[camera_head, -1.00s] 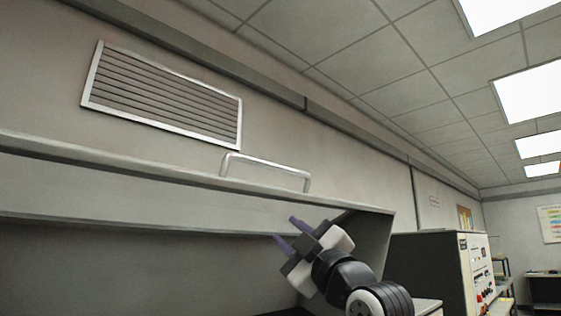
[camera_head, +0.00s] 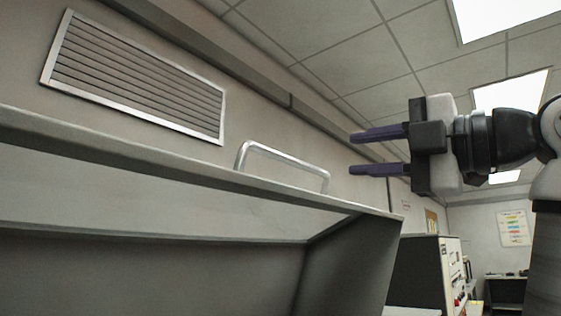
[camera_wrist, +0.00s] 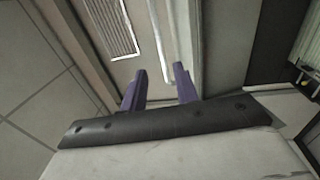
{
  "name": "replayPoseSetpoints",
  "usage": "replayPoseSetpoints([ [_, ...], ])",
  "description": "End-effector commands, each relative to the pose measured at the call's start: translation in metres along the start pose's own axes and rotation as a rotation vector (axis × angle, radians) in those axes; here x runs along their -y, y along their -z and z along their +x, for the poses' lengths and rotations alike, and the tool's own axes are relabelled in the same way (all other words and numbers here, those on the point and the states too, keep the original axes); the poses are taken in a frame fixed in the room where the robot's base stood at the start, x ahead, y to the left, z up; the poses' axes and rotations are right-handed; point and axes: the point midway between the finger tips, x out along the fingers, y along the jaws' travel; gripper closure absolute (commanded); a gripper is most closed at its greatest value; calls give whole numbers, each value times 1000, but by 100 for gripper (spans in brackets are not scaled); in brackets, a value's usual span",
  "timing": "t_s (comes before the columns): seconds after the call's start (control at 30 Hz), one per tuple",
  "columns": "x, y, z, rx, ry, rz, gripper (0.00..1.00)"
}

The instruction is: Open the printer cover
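The printer cover (camera_head: 120,160) is a large grey lid, raised, with a dark open space under it in the head view. A silver bar handle (camera_head: 285,158) stands on its top edge near the right end. My gripper (camera_head: 352,154) is open and empty, to the right of the handle and apart from it in the picture, its two purple fingers pointing left. In the wrist view my gripper (camera_wrist: 157,78) shows both fingers spread, with the handle (camera_wrist: 163,45) ahead of them and a strip of the cover (camera_wrist: 187,40) beside it.
A vent grille (camera_head: 135,78) is on the wall behind the cover. A cabinet with a control panel (camera_head: 450,275) stands at the right, beyond the cover's end. Open air lies around my gripper.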

Motion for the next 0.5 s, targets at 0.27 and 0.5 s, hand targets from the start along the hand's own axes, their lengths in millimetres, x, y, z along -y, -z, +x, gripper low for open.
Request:
replayPoseSetpoints([
  [0.27, -2, 0, 49, -2, 1, 3, 70],
  [0.5, -3, -1, 99, -2, -1, 4, 70],
])
